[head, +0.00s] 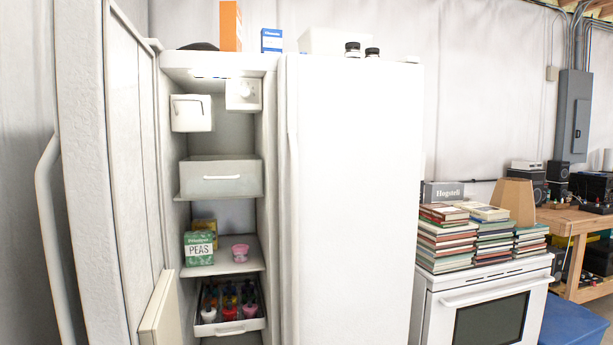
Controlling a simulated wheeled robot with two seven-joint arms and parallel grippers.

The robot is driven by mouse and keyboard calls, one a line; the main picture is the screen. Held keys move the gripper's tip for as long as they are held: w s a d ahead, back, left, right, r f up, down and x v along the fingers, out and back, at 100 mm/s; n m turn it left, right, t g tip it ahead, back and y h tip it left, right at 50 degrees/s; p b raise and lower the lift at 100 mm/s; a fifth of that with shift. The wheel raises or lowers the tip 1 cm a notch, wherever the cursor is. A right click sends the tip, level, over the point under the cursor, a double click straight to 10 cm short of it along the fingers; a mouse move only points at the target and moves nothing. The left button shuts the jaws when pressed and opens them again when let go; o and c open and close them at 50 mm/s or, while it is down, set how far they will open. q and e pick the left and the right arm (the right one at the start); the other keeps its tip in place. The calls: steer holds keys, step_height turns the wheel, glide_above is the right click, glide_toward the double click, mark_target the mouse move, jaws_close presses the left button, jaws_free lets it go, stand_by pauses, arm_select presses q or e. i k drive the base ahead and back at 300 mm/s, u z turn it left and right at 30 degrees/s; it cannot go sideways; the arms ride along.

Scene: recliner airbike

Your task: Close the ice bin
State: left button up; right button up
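The freezer side of a white refrigerator (350,190) stands open, its door (85,160) swung out to the left. A grey-white bin (221,179) with a white handle sits on a middle shelf. Its front is near the shelf's front edge and a strip of its inside shows above the front. I cannot tell how far out it is pulled. A lower bin (236,327) is seen from above with several colourful items inside. I cannot tell for sure which is the ice bin. Neither of my grippers is in view.
A green peas box (198,248) and a pink cup (240,252) stand on the shelf between the bins. The refrigerator's right door is shut. Stacked books (445,240) lie on a white stove (490,305) at right. A wooden bench (575,222) is farther right.

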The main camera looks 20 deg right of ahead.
mark_target(230, 181)
steer(key=z, duration=0.3)
steer(key=i, duration=1.05)
steer(key=u, duration=0.25)
